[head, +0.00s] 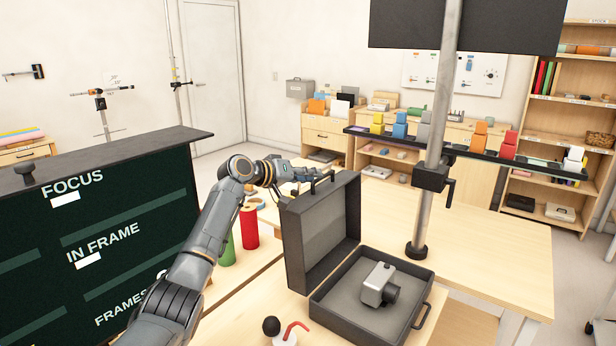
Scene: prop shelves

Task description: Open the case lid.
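The dark grey case (330,318) stands on the wooden table at the lower middle, open. Its lid (322,225) stands up, roughly vertical, hinged on the left side, with its lining facing right. A grey camera (378,284) sits in the case base. The lid's dark handle (322,183) shows at its top edge. My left gripper (299,174) is at the far side of the lid's top edge, close to the handle. The picture is too small to tell whether it touches the lid or how its fingers stand. My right gripper is not in view.
A metal post (436,130) with a clamp rises behind the case. A dark green board (100,235) fills the left. Red (249,228) and green (227,246) rolls stand left of the lid. The table right of the post is clear.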

